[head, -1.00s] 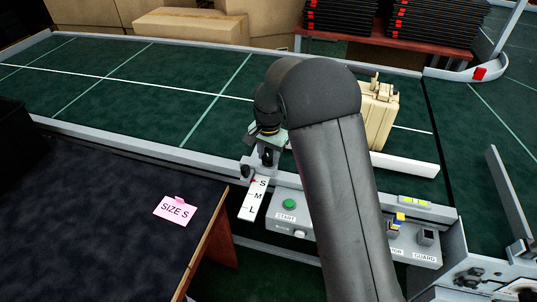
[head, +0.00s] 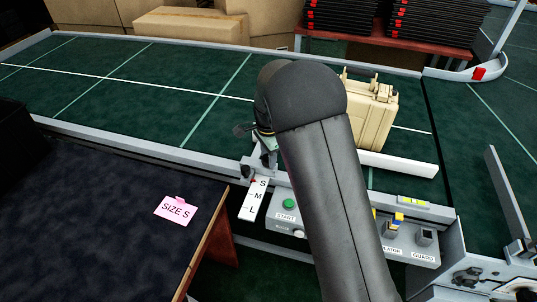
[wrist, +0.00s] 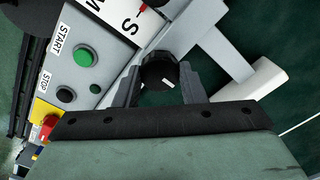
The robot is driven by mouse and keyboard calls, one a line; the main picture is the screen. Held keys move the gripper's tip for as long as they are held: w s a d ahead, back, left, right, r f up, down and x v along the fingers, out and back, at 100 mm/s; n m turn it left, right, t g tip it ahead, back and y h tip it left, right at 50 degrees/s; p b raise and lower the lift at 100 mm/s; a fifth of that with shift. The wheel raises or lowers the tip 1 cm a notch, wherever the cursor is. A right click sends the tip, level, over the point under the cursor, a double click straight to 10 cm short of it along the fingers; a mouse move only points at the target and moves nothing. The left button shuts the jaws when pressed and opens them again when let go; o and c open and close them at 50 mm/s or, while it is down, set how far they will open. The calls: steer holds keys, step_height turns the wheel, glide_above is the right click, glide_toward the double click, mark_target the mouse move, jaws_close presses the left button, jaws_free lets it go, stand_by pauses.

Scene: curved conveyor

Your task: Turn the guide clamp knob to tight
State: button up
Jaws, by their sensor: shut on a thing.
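The guide clamp knob (wrist: 157,72) is black with a small white mark and sits between my fingertips in the wrist view. My gripper (wrist: 161,80) is shut on it, one finger on each side. The S-M-L scale plate (wrist: 112,22) is beside the knob, with a red pointer near the S. In the head view the scale plate (head: 254,200) shows at the conveyor's near edge; my arm mostly hides the gripper there. The white guide bar (head: 400,166) lies on the belt. A pink note (head: 175,209) reading "SIZE S" lies on the dark table.
The control box has a green START button (wrist: 86,55), a STOP button (wrist: 65,95) and a red-and-yellow switch (wrist: 47,122). A cream case (head: 371,112) stands on the green belt behind my arm. Cardboard boxes (head: 190,25) and stacked black trays (head: 433,22) are beyond.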

stand_by(0.3)
steer(key=o, duration=1)
steer(key=shift+r, duration=0.1)
step_height(320, 180, up, 17)
steer(key=shift+r, duration=0.1)
steer(key=s+d+n, duration=0.6)
steer(key=s+d, duration=0.5)
steer(key=s, duration=0.5)
steer(key=s+d+f+n, duration=0.2)
steer(key=s+f+n, duration=0.1)
steer(key=s, duration=0.5)
steer(key=s+d+f+n, duration=0.2)
steer(key=s+f+n, duration=0.1)
steer(key=s, duration=0.4)
steer(key=shift+s+n, duration=0.3)
steer(key=shift+s, duration=0.05)
